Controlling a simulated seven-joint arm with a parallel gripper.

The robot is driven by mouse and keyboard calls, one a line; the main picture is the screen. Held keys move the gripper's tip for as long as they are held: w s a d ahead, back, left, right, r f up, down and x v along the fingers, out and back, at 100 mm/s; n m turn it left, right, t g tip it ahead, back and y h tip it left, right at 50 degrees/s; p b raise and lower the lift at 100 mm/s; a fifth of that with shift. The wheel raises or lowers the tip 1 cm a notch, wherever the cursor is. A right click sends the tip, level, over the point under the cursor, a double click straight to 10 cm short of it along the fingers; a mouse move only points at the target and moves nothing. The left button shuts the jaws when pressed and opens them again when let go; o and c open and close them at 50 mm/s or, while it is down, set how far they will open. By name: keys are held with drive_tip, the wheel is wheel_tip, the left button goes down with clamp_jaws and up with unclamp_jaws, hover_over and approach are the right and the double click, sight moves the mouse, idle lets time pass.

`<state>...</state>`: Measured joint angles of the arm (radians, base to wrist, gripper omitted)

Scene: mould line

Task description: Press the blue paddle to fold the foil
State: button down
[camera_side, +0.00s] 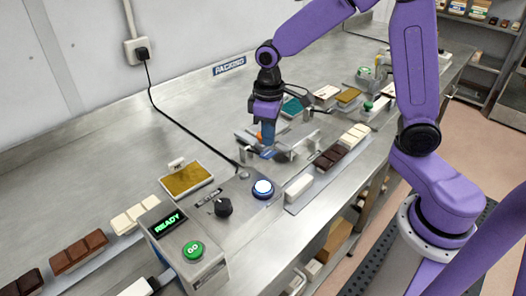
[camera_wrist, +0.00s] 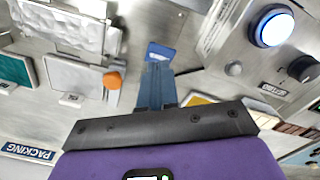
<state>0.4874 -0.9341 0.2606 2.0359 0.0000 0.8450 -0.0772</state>
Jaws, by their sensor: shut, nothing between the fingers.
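The blue paddle (camera_side: 266,154) sits at the metal folding fixture in the middle of the bench. It also shows in the wrist view (camera_wrist: 160,52), just beyond my fingertips. My gripper (camera_side: 266,143) points down over the paddle with its fingers shut and nothing held. The fingers (camera_wrist: 154,90) reach to the paddle's near edge in the wrist view; I cannot tell whether they touch it. Metal plates (camera_side: 295,146) of the fixture stand beside the paddle. An orange knob (camera_wrist: 113,80) is beside the fingers.
A lit blue-white button (camera_side: 263,189) and a black dial (camera_side: 223,206) are nearer the camera. A control box (camera_side: 190,248) shows READY above a green GO button. Dark and white bars (camera_side: 331,158) lie along the right edge.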

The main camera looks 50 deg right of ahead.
drive_tip(key=shift+r, duration=1.3)
drive_tip(key=shift+s, duration=0.1)
drive_tip(key=s+d+n, duration=0.2)
drive_tip(key=s+n, duration=0.4)
drive_tip(key=s, duration=1.8)
drive_tip(key=shift+r+n, duration=0.3)
drive_tip(key=shift+r, duration=0.05)
